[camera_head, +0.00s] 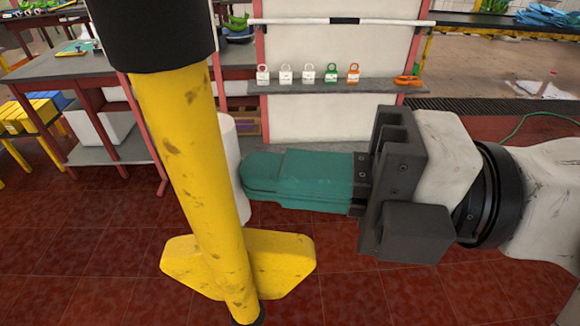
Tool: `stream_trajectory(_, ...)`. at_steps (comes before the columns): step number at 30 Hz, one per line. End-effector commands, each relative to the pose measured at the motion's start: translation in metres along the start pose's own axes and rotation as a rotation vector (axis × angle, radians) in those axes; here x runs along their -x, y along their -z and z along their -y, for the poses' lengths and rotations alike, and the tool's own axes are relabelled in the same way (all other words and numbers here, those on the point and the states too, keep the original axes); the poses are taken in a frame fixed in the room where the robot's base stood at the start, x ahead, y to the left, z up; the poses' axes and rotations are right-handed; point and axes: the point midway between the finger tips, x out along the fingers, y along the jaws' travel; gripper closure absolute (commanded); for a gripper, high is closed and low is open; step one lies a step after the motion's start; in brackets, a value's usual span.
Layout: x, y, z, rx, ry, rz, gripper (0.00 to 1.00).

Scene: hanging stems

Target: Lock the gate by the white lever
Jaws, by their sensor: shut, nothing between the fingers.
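A white upright cylinder (231,145), which may be the white lever, stands mostly hidden behind a yellow stem (185,150). The yellow stem is slightly tilted, with a black top and a dark lower end. My gripper (250,178) comes in from the right with its teal fingers shut and empty. The fingertips overlap the right edge of the white cylinder in the picture and lie just right of the yellow stem. I cannot tell whether they touch either. No gate is clearly recognisable.
A wide yellow plate (282,265) sits low at the yellow stem. Behind is a shelf (330,88) with several small padlocks, under a white-and-black bar (390,21). A grey table (60,68) and yellow boxes (28,112) are at left. The red tiled floor is open at lower right.

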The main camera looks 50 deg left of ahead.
Motion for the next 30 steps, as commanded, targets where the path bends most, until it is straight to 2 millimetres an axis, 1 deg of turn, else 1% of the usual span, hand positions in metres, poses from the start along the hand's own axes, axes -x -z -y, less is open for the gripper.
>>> stream_trajectory(5,-0.012,0.003,-0.001,0.024,0.085,-0.004,1.00)
stream_trajectory(7,-0.021,0.005,0.001,0.032,0.119,-0.002,1.00)
stream_trajectory(12,-0.038,0.008,-0.002,0.027,0.118,-0.001,1.00)
stream_trajectory(15,-0.045,0.009,-0.004,0.026,0.118,-0.001,1.00)
stream_trajectory(19,-0.048,0.010,-0.007,0.024,0.116,0.000,1.00)
stream_trajectory(30,-0.048,0.010,-0.008,0.024,0.116,0.000,1.00)
